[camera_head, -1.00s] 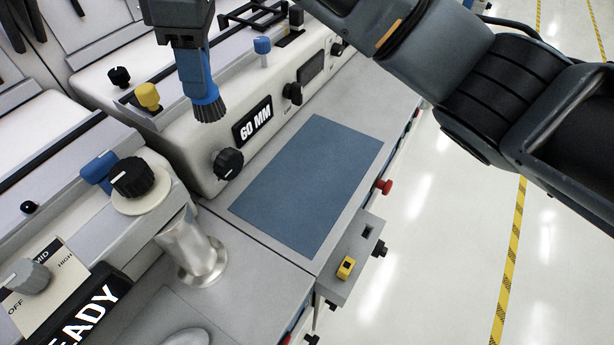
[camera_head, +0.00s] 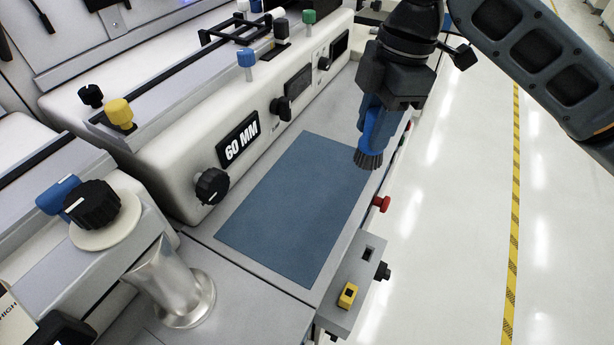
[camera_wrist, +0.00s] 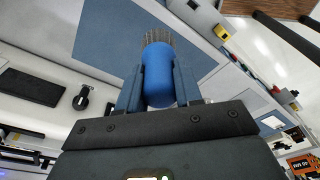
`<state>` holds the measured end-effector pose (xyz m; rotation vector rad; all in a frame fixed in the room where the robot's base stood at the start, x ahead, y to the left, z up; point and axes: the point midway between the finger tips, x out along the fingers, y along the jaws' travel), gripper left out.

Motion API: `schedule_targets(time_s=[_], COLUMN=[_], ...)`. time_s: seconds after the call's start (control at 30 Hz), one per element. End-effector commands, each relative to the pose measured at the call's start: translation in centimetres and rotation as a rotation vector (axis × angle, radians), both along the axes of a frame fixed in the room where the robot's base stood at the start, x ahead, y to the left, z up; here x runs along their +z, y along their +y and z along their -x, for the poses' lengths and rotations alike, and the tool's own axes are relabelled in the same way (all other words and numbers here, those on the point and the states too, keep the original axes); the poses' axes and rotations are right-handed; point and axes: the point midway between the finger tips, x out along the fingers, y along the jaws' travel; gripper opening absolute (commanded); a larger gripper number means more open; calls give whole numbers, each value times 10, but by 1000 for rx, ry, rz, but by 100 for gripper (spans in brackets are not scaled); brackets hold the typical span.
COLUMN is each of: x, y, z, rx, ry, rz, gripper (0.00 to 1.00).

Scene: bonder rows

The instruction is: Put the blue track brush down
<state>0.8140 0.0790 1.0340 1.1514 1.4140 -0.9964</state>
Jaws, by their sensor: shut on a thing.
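The blue track brush (camera_head: 374,134) has a blue body and dark grey bristles. It hangs bristles down from my gripper (camera_head: 381,106), which is shut on it. In the head view the bristles show in front of the upper right part of a flat blue mat (camera_head: 292,205) on the grey bench top; the brush looks to be above the surface, not touching. In the wrist view the blue brush (camera_wrist: 158,76) sits between the two fingers (camera_wrist: 158,88), its bristles pointing away over the blue mat (camera_wrist: 100,38).
A white machine with a "60 MM" display (camera_head: 239,138) and black knobs stands left of the mat. A red button (camera_head: 381,204) and a yellow switch box (camera_head: 347,296) are on the bench's front edge. A silver post (camera_head: 172,283) stands lower left. Open floor lies right.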

Motion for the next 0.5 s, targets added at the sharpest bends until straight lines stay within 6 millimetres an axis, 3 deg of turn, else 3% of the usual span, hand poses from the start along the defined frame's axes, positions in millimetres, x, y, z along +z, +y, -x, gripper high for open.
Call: schedule_targets(time_s=[0.3,0.5], x=[-38,-56], y=[66,94], z=[-15,-23], rx=[3,0], ry=[1,1], rz=[1,1], gripper=[0,0])
